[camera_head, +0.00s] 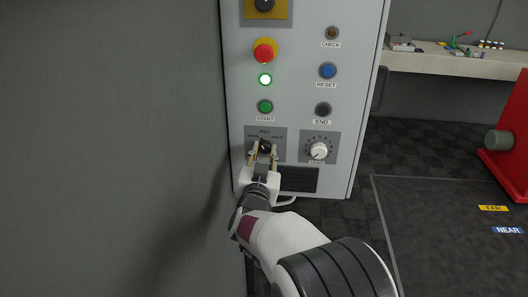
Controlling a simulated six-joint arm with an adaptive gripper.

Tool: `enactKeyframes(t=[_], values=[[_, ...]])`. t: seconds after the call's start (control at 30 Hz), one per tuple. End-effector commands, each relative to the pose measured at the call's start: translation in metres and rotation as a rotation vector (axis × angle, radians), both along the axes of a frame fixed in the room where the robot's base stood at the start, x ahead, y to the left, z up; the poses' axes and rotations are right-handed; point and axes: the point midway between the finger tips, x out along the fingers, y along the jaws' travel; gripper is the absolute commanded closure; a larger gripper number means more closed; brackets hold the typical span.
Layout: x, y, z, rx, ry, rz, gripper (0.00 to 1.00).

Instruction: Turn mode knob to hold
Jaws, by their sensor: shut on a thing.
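The mode knob (265,147) is a small dark knob on a grey plate at the lower left of the light grey control cabinet. Small labels sit above it on the plate; the one at the right seems to read HOLD. My gripper (263,150) is at the plate from below, with its fingers on either side of the knob, shut on it. The fingers partly cover the knob and its lower label, and I cannot tell which label its pointer faces.
The load knob (319,151) is white and sits just right of the mode knob. Above are the START button (265,107), END button (323,109), RESET button (327,71) and a red emergency stop (264,52). A grey wall (110,150) stands close on the left.

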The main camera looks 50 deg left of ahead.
Motion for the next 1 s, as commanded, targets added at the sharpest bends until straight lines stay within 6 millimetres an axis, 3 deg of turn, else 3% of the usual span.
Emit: enactKeyframes(t=[1.0], values=[[-0.0002, 0.0004, 0.0011, 0.622, 0.620, 0.001, 0.97]])
